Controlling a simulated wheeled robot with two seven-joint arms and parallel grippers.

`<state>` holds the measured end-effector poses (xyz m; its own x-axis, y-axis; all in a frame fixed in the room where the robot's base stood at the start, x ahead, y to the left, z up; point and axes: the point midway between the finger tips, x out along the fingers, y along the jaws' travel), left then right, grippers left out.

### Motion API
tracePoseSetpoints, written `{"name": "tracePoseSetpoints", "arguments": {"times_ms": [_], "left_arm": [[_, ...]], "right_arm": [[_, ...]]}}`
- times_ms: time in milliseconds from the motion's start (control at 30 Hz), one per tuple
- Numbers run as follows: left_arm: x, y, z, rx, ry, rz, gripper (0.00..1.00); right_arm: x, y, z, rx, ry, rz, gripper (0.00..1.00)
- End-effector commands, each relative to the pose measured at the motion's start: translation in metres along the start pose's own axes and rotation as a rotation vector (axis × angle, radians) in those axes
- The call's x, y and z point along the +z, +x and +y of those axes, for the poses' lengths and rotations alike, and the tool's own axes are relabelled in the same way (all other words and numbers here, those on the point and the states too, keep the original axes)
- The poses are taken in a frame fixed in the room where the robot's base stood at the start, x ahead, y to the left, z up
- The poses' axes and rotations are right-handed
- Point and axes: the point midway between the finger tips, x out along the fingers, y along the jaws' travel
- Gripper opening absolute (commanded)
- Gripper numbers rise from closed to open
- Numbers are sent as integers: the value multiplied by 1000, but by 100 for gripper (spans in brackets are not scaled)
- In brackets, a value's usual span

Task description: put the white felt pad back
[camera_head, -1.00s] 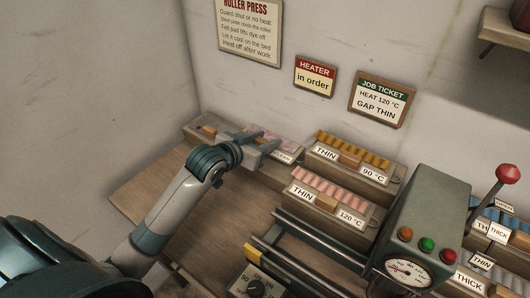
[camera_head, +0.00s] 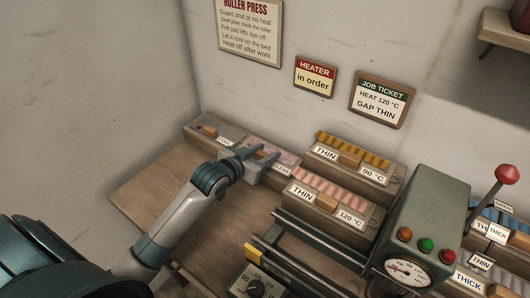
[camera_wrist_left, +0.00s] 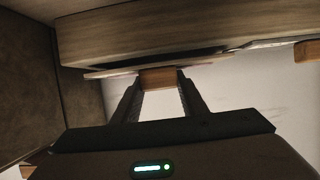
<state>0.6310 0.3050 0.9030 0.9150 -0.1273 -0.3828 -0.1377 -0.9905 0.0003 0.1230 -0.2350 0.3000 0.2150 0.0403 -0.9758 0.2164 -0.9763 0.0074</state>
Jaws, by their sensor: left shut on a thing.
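My left gripper (camera_head: 258,153) is over the bin with a label reading CLEAN (camera_head: 284,171), at the back left of the bench. In the left wrist view its fingers (camera_wrist_left: 157,92) are shut on a small orange-brown wooden grip (camera_wrist_left: 158,78). A thin flat edge (camera_wrist_left: 105,73) shows at the far side of this grip, close to a wooden wall. The felt's white face cannot be made out in either view. Pinkish material (camera_head: 284,157) shows in the bin behind the fingers. My right gripper is not in view.
A grey-topped bin (camera_head: 228,131) stands to the left. Two THIN strip bins, 90 °C (camera_head: 375,177) and 120 °C (camera_head: 350,218), stand to the right. The roller press (camera_head: 425,215) with a red-knobbed lever stands at the right. The bench's left part (camera_head: 150,190) is clear.

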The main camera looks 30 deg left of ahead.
Motion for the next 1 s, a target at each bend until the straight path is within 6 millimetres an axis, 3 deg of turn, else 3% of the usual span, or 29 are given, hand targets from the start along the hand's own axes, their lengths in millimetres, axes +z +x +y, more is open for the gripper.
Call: {"name": "tracePoseSetpoints", "arguments": {"times_ms": [633,667,733,1000], "left_arm": [[10,4,0,1,0,-1,11],[10,4,0,1,0,-1,41],[10,4,0,1,0,-1,57],[10,4,0,1,0,0,57]], "right_arm": [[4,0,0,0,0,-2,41],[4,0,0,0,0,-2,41],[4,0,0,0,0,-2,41],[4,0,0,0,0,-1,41]]}}
